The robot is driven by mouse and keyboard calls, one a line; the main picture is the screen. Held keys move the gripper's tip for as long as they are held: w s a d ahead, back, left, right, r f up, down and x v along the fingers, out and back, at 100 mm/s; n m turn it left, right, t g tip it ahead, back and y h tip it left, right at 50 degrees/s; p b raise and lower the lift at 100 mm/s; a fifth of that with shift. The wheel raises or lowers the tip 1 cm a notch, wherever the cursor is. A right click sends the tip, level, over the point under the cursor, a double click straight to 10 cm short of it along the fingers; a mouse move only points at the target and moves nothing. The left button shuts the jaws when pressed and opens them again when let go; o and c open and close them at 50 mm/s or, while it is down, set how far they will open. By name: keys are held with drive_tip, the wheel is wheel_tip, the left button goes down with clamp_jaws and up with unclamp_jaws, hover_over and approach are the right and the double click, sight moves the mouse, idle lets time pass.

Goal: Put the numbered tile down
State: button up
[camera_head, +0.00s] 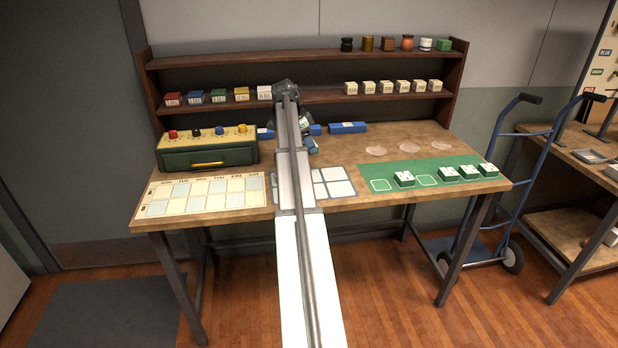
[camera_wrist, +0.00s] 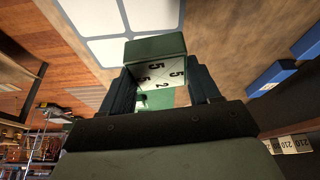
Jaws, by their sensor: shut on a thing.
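The numbered tile (camera_wrist: 158,72) is a green-backed block with a white face showing black digits, two 5s and a 2. It sits between the two dark fingers of my gripper (camera_wrist: 161,82) in the wrist view, shut on its sides. In the head view my arm hides most of the gripper (camera_head: 305,127), near the table's back middle, and I cannot make out the tile. A green mat (camera_head: 455,162) lies at the table's right. It has an outlined empty square (camera_head: 381,185) at its left end and another empty square (camera_head: 426,181). A tile (camera_head: 404,179) stands between them, and several tiles (camera_head: 469,173) stand further right.
A white-celled grid (camera_head: 338,188) lies left of the mat, partly behind my arm. Pink discs (camera_head: 376,151) lie behind the mat. A blue block (camera_head: 347,127) and others lie at the back. A green knobbed box (camera_head: 209,155) and a day chart (camera_head: 200,195) fill the left.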

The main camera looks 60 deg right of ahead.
drive_tip(key=shift+s+a+m, duration=0.15)
drive_tip(key=shift+s+m, duration=0.05)
drive_tip(key=shift+m, duration=0.3)
drive_tip(key=shift+f, duration=5)
drive_tip(key=shift+f, duration=0.15)
drive_tip(key=o, duration=1.2)
drive_tip(key=shift+c, duration=0.2)
drive_tip(key=v, duration=1.2)
